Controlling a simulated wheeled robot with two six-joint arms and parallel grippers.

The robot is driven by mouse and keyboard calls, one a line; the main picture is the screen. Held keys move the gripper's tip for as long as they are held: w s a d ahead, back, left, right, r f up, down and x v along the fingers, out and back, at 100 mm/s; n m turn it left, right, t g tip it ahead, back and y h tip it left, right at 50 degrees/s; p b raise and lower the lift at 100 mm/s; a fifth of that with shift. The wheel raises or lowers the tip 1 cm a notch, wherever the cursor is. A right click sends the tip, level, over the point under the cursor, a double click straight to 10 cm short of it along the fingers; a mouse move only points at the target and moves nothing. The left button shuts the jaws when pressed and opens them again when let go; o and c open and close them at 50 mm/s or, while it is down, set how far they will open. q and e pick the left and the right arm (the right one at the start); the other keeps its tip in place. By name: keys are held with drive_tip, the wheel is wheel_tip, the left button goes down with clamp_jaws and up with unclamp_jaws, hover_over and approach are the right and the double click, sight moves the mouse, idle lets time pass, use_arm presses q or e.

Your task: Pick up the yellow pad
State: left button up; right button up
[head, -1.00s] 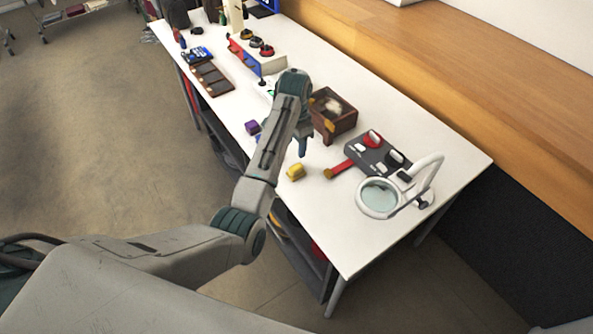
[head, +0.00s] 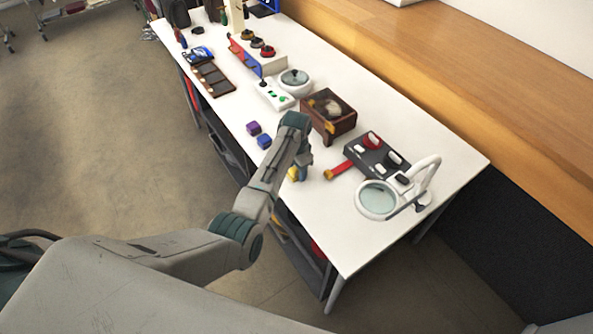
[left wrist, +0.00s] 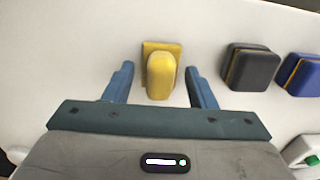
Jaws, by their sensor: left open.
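The yellow pad (left wrist: 161,72) lies on the white table near its front edge. In the head view, part of the yellow pad (head: 292,174) shows beside my left gripper (head: 302,166), and the rest is hidden behind the arm. In the left wrist view, my left gripper (left wrist: 159,84) is open, with one blue finger on each side of the pad's near part. Gaps show between the pad and both fingers. My right gripper is in neither view.
A black pad (left wrist: 250,67) and a blue pad (left wrist: 304,75) lie to the right in the wrist view.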

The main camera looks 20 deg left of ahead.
use_arm(q)
drive_tip(key=c, duration=0.9)
drive_tip(key=shift+r, duration=0.1)
drive_tip(key=shift+r, duration=0.4)
wheel_tip(320, 180, up, 2)
drive_tip(key=shift+w+r+b, duration=0.1)
drive_tip(key=shift+r+b, duration=0.05)
drive_tip(key=shift+b, duration=0.55)
drive_tip(key=s, duration=0.5)
drive_tip(key=s+d+r+b, duration=0.1)
drive_tip(key=s, duration=0.4)
drive_tip(key=s+d+r+b, duration=0.1)
drive_tip(key=s, duration=0.5)
drive_tip(key=shift+f, duration=0.1)
drive_tip(key=o, duration=0.4)
drive_tip(key=shift+c, duration=1)
